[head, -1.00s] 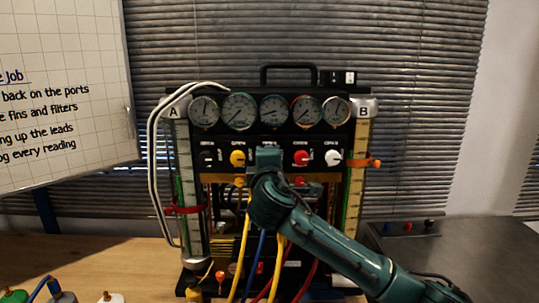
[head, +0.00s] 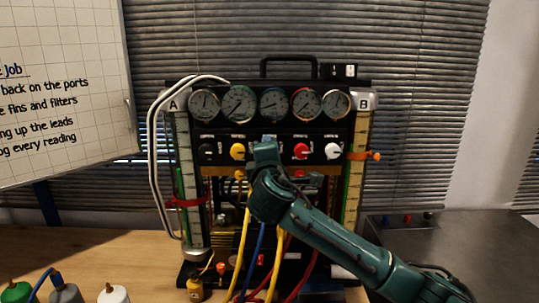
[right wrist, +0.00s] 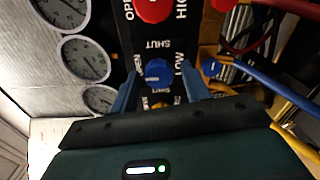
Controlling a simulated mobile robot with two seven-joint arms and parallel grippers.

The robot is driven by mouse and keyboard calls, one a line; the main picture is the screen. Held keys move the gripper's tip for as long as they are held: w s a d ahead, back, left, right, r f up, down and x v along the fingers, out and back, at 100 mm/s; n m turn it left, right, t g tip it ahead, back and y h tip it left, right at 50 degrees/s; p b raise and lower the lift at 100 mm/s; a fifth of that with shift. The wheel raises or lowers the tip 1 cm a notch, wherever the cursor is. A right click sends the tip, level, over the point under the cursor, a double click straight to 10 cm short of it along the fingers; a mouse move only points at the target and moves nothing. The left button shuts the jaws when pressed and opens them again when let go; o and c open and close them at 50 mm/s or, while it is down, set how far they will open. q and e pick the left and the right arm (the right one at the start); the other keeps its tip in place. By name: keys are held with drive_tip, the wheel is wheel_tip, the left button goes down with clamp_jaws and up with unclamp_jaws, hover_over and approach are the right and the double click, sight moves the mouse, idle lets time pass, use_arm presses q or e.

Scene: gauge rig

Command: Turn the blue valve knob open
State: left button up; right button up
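The blue valve knob (right wrist: 157,72) shows in the right wrist view on the black panel, between "OPEN"/"SHUT" style labels, with a pale pointer line on its face. In the head view it is hidden behind my right gripper (head: 265,146), which is in front of the panel between the yellow and red knobs. In the right wrist view my right gripper (right wrist: 159,80) is open, its two fingers on either side of the blue knob with a visible gap each side. My left gripper is not in view.
Beside it are the yellow knob (head: 237,151), red knob (head: 301,151) and white knob (head: 333,151), below several gauges (head: 273,103). Yellow, blue and red hoses hang below the panel. Coloured-cap bottles (head: 112,294) stand on the bench at lower left.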

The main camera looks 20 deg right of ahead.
drive_tip(key=shift+o, duration=0.4)
drive_tip(key=shift+s, duration=0.1)
use_arm(q)
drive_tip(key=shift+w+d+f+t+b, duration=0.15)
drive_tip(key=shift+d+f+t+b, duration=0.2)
drive_tip(key=shift+b, duration=1.1)
use_arm(e)
drive_tip(key=v, duration=1.3)
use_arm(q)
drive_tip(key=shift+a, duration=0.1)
